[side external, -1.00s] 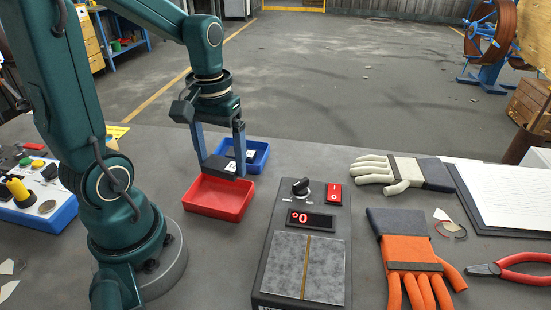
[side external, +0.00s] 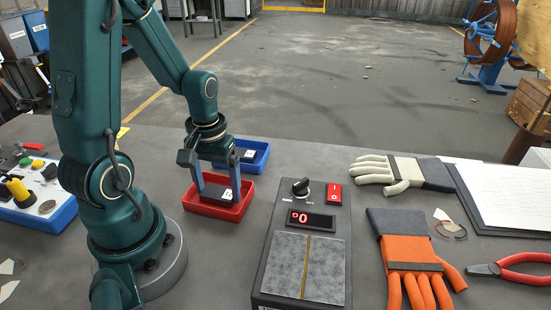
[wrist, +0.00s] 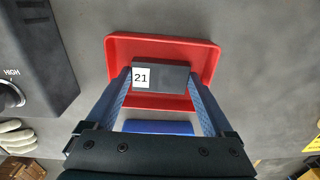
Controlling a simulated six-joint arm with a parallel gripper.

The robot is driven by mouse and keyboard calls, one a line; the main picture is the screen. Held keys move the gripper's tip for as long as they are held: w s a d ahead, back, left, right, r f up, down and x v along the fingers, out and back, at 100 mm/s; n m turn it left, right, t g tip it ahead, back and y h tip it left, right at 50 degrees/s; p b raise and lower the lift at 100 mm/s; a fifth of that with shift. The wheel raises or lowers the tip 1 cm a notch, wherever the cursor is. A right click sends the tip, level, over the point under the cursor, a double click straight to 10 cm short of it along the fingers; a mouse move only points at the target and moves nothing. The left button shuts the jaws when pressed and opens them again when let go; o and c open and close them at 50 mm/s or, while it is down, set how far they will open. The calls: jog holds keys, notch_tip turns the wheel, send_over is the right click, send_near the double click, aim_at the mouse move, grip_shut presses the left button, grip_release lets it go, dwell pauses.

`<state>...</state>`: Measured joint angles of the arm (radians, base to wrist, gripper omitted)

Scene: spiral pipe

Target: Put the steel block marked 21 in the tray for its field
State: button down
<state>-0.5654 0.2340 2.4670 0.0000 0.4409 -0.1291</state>
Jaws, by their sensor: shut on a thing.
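The steel block marked 21 (wrist: 172,80) is a dark grey bar with a white label. My gripper (side external: 213,188) is shut on it, one finger at each end, and it also shows in the wrist view (wrist: 158,84). The block is low within the outline of the red tray (side external: 238,213); I cannot tell whether it touches the floor. The blue tray (side external: 264,161) stands just behind the red one, partly hidden by my gripper. Another dark block with a white label (side external: 248,154) lies in the blue tray.
A tester box (side external: 305,262) with a knob, a red switch and a lit red display stands right of the trays. A pale glove (side external: 390,172), an orange glove (side external: 408,255) and red-handled pliers (side external: 520,268) lie further right.

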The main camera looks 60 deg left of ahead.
aim_at(219, 192)
jog(key=shift+f, duration=0.25)
grip_release()
jog(key=shift+r, duration=0.15)
notch_tip(219, 192, up, 12)
jog(key=s+d+r+m+t, duration=0.1)
jog(key=d+r+m+t, duration=0.1)
jog(key=d+m+t, duration=0.3)
jog(key=shift+s+d+r+m+t, duration=0.35)
jog(key=shift+d+m, duration=1.15)
jog(key=shift+d, duration=1.15)
jog(key=shift+w, duration=0.1)
